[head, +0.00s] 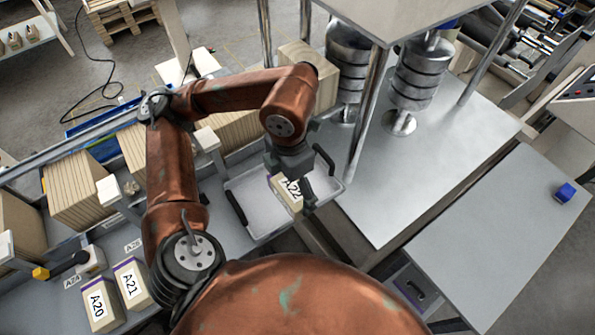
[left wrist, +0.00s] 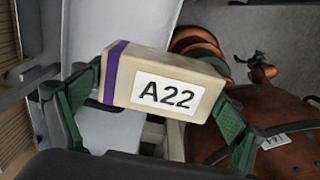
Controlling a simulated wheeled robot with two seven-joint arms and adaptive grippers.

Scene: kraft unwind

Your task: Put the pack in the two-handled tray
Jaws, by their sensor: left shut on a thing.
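The pack (head: 287,193) is a beige block with a purple band and a white label reading A22. It also fills the middle of the left wrist view (left wrist: 165,85). My left gripper (head: 292,185) is shut on the pack, with a green finger pad against each end in the left wrist view (left wrist: 155,108). The two-handled tray (head: 240,190) is a shallow grey tray with a dark handle at its left and right. In the head view the pack is over the tray's right part. I cannot tell whether it touches the tray floor. My right gripper is not in view.
Stacks of brown board (head: 78,190) line the bench's back. A metal post (head: 366,115) and steel platform (head: 440,150) stand right of the tray. A blue block (head: 565,192) lies on the right table.

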